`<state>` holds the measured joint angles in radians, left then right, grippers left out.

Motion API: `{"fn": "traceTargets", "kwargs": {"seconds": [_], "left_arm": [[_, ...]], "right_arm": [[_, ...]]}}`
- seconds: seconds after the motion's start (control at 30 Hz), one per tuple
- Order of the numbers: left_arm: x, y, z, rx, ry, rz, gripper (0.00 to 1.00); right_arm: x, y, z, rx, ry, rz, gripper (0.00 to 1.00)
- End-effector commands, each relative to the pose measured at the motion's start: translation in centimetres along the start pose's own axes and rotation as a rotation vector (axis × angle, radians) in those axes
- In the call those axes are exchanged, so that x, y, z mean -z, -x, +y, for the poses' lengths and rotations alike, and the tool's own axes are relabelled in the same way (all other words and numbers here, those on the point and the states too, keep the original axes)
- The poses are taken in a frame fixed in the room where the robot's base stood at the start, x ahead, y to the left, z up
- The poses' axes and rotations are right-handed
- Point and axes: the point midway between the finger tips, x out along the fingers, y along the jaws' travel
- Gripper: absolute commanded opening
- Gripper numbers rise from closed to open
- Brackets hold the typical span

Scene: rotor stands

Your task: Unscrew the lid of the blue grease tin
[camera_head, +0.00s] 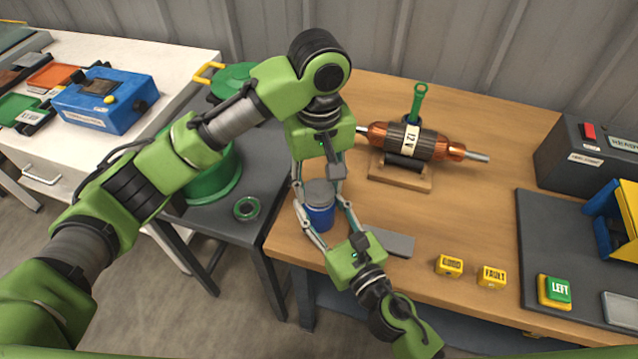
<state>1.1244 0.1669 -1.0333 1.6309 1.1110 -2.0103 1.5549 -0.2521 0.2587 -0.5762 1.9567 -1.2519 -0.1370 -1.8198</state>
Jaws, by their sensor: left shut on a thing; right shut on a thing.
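The blue grease tin (319,215) stands upright near the left front edge of the wooden bench. Its grey lid (319,190) sits on top of it. My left gripper (319,186) reaches down from above, its fingers shut on the lid from both sides. My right gripper (321,224) comes from the front, its fingers shut around the blue body of the tin. The fingers hide parts of the tin's sides and the lid's edge. I cannot tell whether the lid is turned.
A copper rotor (420,143) rests on a wooden stand (400,174) behind the tin. A grey block (389,242) lies right of the tin. Yellow blocks (449,266) sit at the front. A dark side table with a green container (213,180) stands left.

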Motion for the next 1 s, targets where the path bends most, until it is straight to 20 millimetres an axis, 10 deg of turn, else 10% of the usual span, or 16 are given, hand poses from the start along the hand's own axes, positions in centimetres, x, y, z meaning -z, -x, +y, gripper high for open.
{"fn": "traceTargets", "kwargs": {"seconds": [1.0], "left_arm": [[0.1, 4.3, 0.0, -0.001, 0.000, 0.004, 0.15]], "right_arm": [[-0.1, 0.0, 0.0, -0.001, 0.000, -0.002, 0.00]]}}
